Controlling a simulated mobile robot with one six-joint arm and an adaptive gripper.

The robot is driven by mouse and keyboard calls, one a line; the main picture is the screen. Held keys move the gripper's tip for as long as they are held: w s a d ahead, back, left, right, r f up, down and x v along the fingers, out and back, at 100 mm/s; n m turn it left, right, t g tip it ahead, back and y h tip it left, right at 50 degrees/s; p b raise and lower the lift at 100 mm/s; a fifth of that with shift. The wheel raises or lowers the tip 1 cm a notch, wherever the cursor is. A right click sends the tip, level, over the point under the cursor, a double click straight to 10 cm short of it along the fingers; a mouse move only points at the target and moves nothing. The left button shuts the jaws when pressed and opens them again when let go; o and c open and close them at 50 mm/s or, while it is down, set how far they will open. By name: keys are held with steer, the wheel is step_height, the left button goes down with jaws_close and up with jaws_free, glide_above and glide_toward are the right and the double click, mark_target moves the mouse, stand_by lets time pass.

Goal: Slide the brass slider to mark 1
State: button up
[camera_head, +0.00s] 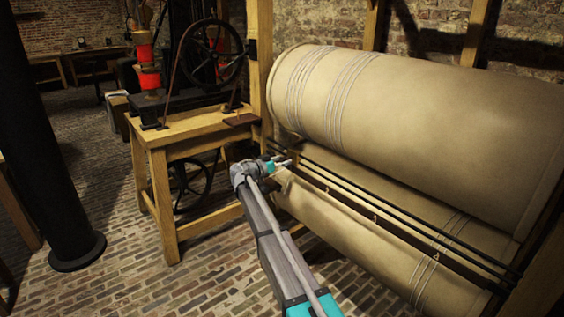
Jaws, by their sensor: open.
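My gripper (284,160) is small and far off in the head view, at the end of my grey and teal arm. It is open, in front of the left end of the dark rods (395,213) that run between the large tan rolls. I cannot make out the brass slider or mark 1. I cannot tell whether my gripper touches anything.
A large tan roll (420,125) is above the rods, with tan material (350,232) below them. A wooden bench (185,130) with a black flywheel (212,55) stands left of my gripper. A dark column (45,140) stands at the left; brick floor lies between.

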steer(key=shift+a, duration=0.1)
steer(key=v, duration=1.2)
steer(key=s+d+f+n+g+y, duration=0.2)
steer(key=s+d+f+g+y, duration=0.1)
steer(key=s+d+f, duration=0.45)
steer(key=s+d+f+n+g+y, duration=0.15)
steer(key=s+d+f+g, duration=0.25)
steer(key=s+d, duration=0.55)
steer(key=s+d+f+n+g+y, duration=0.1)
steer(key=s+d+f+n+y, duration=0.1)
steer(key=s+y, duration=0.35)
steer(key=s+d+f+n+g+y, duration=0.1)
steer(key=s+d+f+n+y, duration=0.15)
steer(key=s, duration=0.65)
steer(key=s+d+f+n+g+y, duration=0.1)
steer(key=s+f+y, duration=0.2)
steer(key=s, duration=0.4)
step_height(320, 180, up, 26)
steer(key=p, duration=2.5)
steer(key=shift+w, duration=0.2)
